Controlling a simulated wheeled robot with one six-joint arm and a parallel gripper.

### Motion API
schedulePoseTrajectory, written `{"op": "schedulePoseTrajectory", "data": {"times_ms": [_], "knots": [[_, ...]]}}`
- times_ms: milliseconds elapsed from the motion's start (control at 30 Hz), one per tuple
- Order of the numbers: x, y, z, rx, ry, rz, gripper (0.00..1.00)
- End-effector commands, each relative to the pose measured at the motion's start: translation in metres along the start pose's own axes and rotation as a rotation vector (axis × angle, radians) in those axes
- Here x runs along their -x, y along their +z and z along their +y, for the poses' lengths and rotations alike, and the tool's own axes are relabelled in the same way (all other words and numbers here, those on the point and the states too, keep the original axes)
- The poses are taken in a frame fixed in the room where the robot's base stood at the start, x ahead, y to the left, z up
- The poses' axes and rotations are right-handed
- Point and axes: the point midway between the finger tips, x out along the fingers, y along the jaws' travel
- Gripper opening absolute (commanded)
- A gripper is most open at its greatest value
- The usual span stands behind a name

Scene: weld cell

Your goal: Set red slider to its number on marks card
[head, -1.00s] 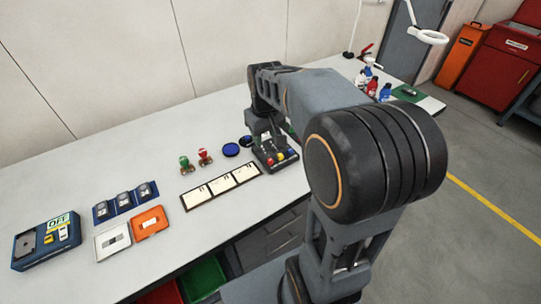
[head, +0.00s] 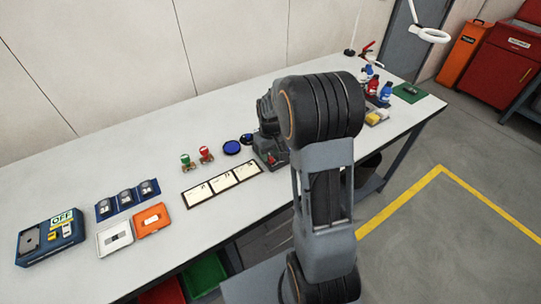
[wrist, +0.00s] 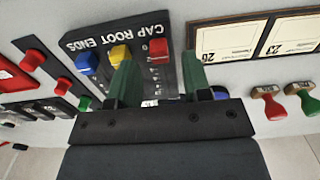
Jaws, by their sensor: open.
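The dark slider box (wrist: 178,72), lettered "CAP ROOT ENDS", carries a blue slider (wrist: 86,63), a yellow slider (wrist: 119,55) and a red slider (wrist: 158,50). In the head view my arm hides most of the box (head: 270,163). My gripper (wrist: 160,66) is open over the box in the wrist view, its green fingers on either side of the red slider in the picture. I cannot tell whether they touch it. A dark frame of pale cards (wrist: 262,45), with 23 and 26 legible, lies beside the box; it also shows in the head view (head: 222,183). I cannot tell whether this is the marks card.
Bottles (head: 372,85) stand farther along the bench. An orange tray (head: 152,219) and a blue OFF box (head: 48,240) are at left.

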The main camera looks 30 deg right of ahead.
Motion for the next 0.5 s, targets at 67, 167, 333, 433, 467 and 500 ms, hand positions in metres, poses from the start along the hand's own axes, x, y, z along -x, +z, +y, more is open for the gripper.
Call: {"op": "schedulePoseTrajectory", "data": {"times_ms": [67,167,333,433,467,500], "knots": [[-0.008,0.0,0.0,0.0,-0.001,-0.002,0.45],[-0.015,0.0,0.0,0.0,0.0,-0.001,0.45],[-0.02,0.0,0.0,0.0,0.0,0.0,0.45],[-0.02,0.0,0.0,0.0,0.0,0.001,0.45],[-0.02,0.0,0.0,0.0,0.0,0.001,0.45],[-0.02,0.0,0.0,0.0,0.0,0.001,0.45]]}}
